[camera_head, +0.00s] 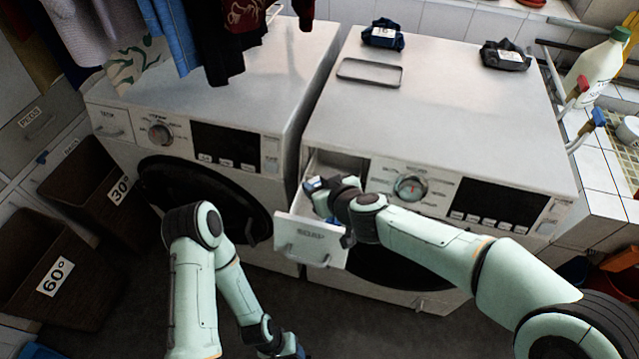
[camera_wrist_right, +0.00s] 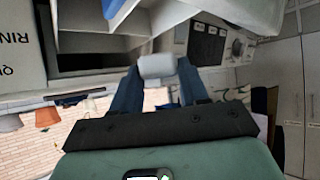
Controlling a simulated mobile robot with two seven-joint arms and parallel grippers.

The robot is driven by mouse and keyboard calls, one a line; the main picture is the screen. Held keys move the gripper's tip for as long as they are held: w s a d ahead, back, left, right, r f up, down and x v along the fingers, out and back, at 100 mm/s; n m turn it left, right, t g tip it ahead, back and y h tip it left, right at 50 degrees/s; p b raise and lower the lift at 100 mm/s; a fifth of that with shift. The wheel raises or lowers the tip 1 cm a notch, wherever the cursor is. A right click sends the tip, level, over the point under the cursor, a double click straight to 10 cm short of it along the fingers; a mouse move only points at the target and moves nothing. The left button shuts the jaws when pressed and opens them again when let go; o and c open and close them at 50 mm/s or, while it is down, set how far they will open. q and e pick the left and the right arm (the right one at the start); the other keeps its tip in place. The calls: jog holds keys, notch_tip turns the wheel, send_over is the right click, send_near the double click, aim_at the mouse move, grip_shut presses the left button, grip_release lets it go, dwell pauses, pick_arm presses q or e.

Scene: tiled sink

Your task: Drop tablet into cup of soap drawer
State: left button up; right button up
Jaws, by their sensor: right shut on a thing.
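The soap drawer (camera_head: 298,243) is pulled out of the right-hand machine at its upper left. My right gripper (camera_head: 318,186) is at the open drawer, over its inside. In the right wrist view, the gripper (camera_wrist_right: 158,78) is shut on a small whitish tablet (camera_wrist_right: 157,66) held between its blue fingers. Pale drawer-like walls (camera_wrist_right: 100,42) and a bit of blue show above it there. The gripper hides much of the drawer's inside in the head view, so I cannot make out the cup. My left gripper (camera_head: 287,346) is low at the bottom, and its fingers are unclear.
The right machine's top (camera_head: 455,95) holds a shallow grey tray (camera_head: 370,73) and two dark folded cloths. Another machine (camera_head: 210,120) stands to the left, with clothes hanging above. Brown baskets (camera_head: 45,270) stand at the far left. A white bottle (camera_head: 597,65) stands at the right.

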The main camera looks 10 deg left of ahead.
jog(key=o, duration=1.1)
pick_arm(q)
jog(key=w+r+p, duration=0.3)
jog(key=r+p, duration=0.1)
jog(key=r, duration=0.1)
jog(key=shift+w+r+p, duration=0.15)
jog(key=shift+r+p, duration=0.15)
pick_arm(e)
jog(key=v, duration=1.3)
jog(key=shift+d+r, duration=0.15)
